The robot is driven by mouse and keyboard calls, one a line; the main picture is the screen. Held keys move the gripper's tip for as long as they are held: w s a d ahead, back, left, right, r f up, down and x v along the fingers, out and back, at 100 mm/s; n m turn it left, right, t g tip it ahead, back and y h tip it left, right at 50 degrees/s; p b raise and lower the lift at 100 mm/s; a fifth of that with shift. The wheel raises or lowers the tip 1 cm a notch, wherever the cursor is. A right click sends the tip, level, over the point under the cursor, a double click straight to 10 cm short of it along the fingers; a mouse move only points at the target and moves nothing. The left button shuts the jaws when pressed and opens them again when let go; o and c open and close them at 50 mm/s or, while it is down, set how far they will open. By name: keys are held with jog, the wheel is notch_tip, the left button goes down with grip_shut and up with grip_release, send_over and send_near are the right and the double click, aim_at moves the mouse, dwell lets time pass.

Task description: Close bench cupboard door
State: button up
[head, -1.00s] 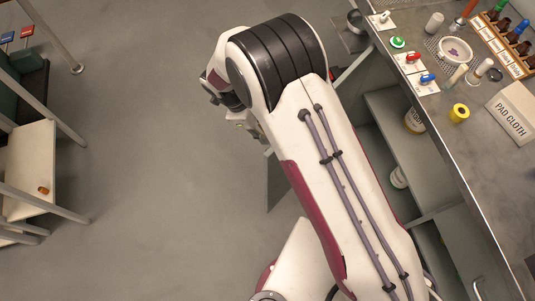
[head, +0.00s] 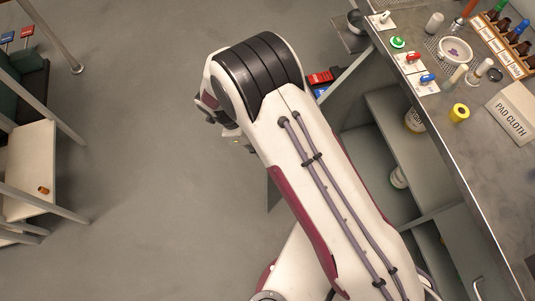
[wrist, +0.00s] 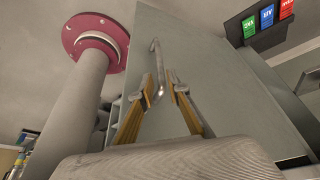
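The cupboard door (wrist: 215,75) is a grey-green panel that fills the middle of the wrist view, with a bent metal bar handle (wrist: 155,60). My gripper (wrist: 161,86) is open in front of the door, its two yellow-brown fingers apart. The handle's near end shows between the fingertips; I cannot tell whether they touch it. In the head view, a dark grey-green sliver that looks like the door (head: 273,190) stands out over the floor, mostly hidden by my arm. The bench cupboard (head: 385,150) is open, showing its shelves.
Jars (head: 414,121) stand inside the cupboard. A table (head: 30,165) stands at left; the floor between is clear.

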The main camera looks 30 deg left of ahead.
jog(key=shift+x, duration=3.05)
jog(key=shift+a, duration=0.1)
grip_shut()
